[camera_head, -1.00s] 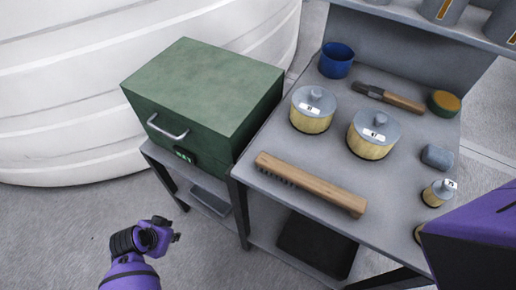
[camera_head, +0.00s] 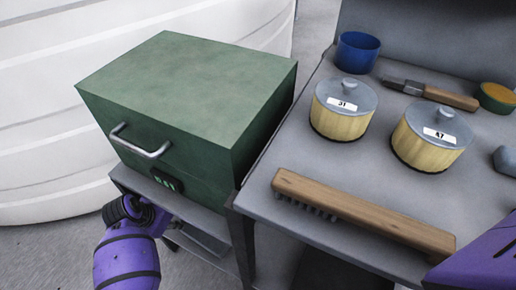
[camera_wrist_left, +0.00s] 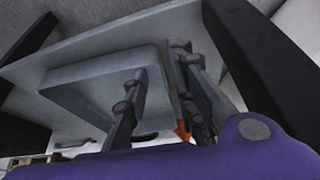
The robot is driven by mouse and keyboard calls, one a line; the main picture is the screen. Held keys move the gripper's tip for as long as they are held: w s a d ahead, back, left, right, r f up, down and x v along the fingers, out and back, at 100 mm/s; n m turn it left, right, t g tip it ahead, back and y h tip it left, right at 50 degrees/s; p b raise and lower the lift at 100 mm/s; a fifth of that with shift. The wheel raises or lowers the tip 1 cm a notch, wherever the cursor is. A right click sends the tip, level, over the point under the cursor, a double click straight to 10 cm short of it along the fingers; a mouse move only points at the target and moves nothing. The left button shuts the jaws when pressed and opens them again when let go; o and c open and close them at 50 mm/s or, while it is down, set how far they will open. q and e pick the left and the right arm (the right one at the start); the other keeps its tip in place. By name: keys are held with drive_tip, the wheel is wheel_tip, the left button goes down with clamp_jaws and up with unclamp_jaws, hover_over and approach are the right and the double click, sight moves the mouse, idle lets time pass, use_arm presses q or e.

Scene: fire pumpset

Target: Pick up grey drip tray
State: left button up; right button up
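The grey drip tray (camera_wrist_left: 90,82) is a shallow, round-cornered tray on the lower shelf under the green box. In the head view its visible part (camera_head: 204,240) shows beside my left gripper (camera_head: 172,226), partly covered by the shelf above and my arm. In the left wrist view my left gripper (camera_wrist_left: 160,62) has its fingers apart at one side of the tray. One finger overlaps the tray and the other lies beyond its edge, so the rim passes between them. I cannot tell whether either finger touches it. My right gripper is out of view; only a purple arm part shows at right.
The green box (camera_head: 185,85) with a metal handle stands above the tray. The grey bench (camera_head: 305,150) at right holds a wooden brush (camera_head: 360,213), two lidded pots (camera_head: 342,108), a blue cup (camera_head: 357,52) and a wooden-handled tool (camera_head: 430,93). Dark shelf legs (camera_wrist_left: 265,60) flank the tray.

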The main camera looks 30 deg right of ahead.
use_arm(q)
drive_tip(key=shift+b+x, duration=0.35)
drive_tip(key=shift+x, duration=0.75)
drive_tip(key=shift+a+r, duration=0.1)
clamp_jaws()
drive_tip(key=shift+r, duration=0.15)
